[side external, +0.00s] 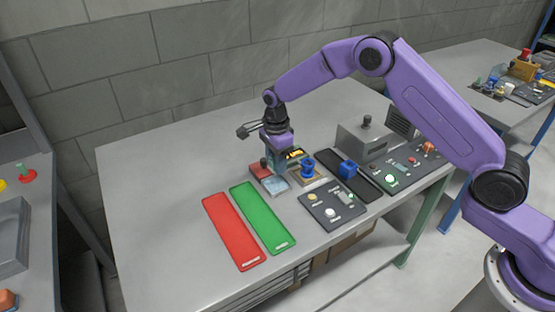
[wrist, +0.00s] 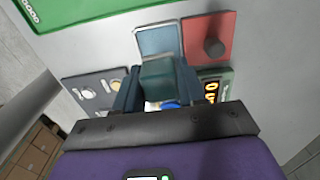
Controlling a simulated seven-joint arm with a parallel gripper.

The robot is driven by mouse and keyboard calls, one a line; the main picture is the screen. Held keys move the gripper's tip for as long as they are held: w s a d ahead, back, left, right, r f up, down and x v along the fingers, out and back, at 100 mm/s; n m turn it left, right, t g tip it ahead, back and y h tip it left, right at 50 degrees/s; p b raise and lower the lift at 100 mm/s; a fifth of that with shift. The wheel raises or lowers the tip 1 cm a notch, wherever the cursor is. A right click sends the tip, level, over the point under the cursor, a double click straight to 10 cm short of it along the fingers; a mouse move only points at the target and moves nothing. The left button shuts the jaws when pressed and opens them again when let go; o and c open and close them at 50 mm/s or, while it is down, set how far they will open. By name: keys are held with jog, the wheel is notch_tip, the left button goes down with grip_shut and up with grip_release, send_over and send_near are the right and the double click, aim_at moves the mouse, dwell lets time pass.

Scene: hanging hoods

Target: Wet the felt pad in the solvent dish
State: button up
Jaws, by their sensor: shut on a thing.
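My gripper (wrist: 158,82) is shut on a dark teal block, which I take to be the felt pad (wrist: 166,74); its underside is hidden. In the wrist view the block is between both fingers, just beside a shallow square dish with a pale blue face (wrist: 160,40), likely the solvent dish. This dish also shows in the side view (side external: 276,186), below and in front of my gripper (side external: 277,158). A red square piece with a dark knob (wrist: 222,32) adjoins the dish; it shows in the side view too (side external: 257,171). Whether the block touches anything is unclear.
A blue spool-like piece (side external: 308,167) stands right of my gripper, near a yellow-lit display (side external: 296,153). A control panel (side external: 333,207) with round buttons lies in front. Green (side external: 262,215) and red (side external: 232,230) mats lie left. The table's left part is clear.

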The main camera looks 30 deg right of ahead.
aim_at(276, 185)
jog(key=shift+f, duration=2.55)
jog(key=shift+f, duration=0.5)
jog(key=shift+r, duration=0.1)
jog(key=shift+r, duration=3.4)
